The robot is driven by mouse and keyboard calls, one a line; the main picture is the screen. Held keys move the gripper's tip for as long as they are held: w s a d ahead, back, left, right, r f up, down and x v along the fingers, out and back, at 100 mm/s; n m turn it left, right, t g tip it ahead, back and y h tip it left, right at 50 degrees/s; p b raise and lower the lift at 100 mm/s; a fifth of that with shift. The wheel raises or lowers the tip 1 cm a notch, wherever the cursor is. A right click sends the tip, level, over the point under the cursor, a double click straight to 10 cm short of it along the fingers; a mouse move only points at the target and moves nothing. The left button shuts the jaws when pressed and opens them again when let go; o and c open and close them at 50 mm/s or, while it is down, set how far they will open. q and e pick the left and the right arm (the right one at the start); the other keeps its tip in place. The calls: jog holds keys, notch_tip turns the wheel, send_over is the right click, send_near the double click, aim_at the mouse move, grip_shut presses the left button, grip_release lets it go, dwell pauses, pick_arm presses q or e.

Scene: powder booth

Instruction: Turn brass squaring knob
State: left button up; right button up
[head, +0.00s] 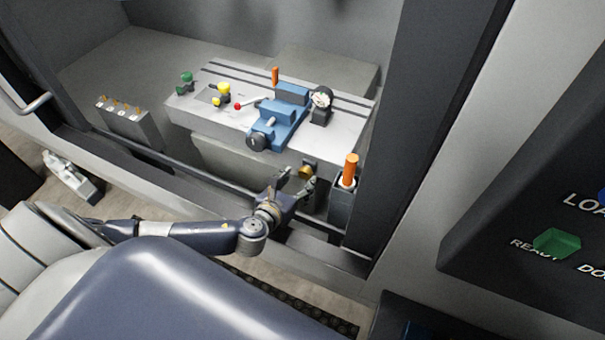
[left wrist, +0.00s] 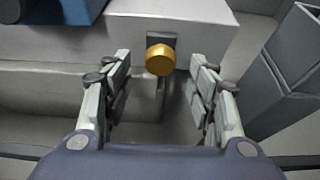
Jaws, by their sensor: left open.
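The brass squaring knob (head: 306,170) sits on a dark mount on the front face of the machine table, below the blue vise. In the left wrist view the round brass knob (left wrist: 160,60) shows near the upper middle, between the two fingers and just beyond their tips. My left gripper (head: 301,182) is open in front of the knob, with a finger on each side in the picture. Its open jaws also show in the left wrist view (left wrist: 160,68). I see no contact with the knob. My right gripper is not in view.
A blue vise (head: 282,116) and a dial gauge (head: 321,100) stand on the grey table (head: 190,108). A grey holder with an orange-handled tool (head: 350,170) stands close to the right of the knob. The booth's dark right post (head: 408,120) rises beyond it.

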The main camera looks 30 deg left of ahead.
aim_at(304, 175)
pick_arm(q)
jog(key=shift+x, duration=1.8)
jog(key=shift+w, duration=0.15)
jog(key=c, duration=1.1)
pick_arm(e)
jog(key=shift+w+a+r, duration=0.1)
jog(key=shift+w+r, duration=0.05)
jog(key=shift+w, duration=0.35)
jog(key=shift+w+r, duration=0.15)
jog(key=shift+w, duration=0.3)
